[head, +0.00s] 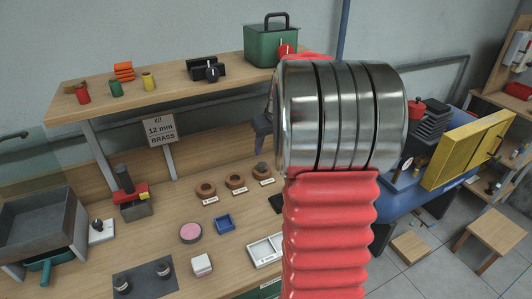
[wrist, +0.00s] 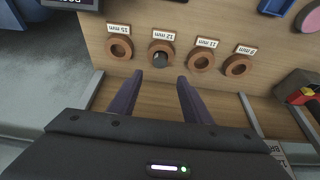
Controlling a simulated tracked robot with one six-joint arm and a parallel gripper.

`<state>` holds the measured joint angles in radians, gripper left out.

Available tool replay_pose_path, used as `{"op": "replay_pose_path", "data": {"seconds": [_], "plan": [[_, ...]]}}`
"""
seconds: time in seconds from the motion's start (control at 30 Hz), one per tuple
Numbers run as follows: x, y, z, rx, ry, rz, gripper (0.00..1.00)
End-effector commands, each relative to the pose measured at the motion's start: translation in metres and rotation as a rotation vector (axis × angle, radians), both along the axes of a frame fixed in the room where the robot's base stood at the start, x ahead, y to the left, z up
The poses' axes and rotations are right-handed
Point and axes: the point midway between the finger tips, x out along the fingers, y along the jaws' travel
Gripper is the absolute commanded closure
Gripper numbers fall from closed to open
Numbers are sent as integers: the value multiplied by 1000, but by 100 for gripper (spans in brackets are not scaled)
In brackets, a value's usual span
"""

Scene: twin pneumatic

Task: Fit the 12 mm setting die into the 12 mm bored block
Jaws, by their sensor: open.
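In the wrist view, a dark grey round piece (wrist: 161,59), which looks like the setting die, sits at the bore of the brown ring-shaped block labelled 12 mm (wrist: 152,48). How deep it sits I cannot tell. In the head view the same dark piece (head: 262,165) stands up from the block (head: 260,171), the rightmost one visible. My gripper (wrist: 160,76) is open and empty in the wrist view. Its two dark fingers point toward the 12 mm block, with the piece in line with the gap between them. In the head view my red and metal arm hides most of the gripper.
Similar blocks labelled 15 mm (wrist: 118,48), 11 mm (wrist: 201,62) and 9 mm (wrist: 237,66) flank it. A sign (head: 160,131) reads KIT 12 mm BRASS. A dark mat (head: 143,281) carries two metal pieces. A shelf (head: 165,88) overhangs the bench's back.

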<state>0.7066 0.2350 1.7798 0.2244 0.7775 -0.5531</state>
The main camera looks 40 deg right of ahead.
Motion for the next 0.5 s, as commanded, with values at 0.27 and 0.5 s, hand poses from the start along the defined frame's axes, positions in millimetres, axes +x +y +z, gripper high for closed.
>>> {"op": "replay_pose_path", "data": {"seconds": [0.27,0.5], "plan": [[-4,1,10,0,1,0,56],[-4,1,9,1,0,0,56]]}}
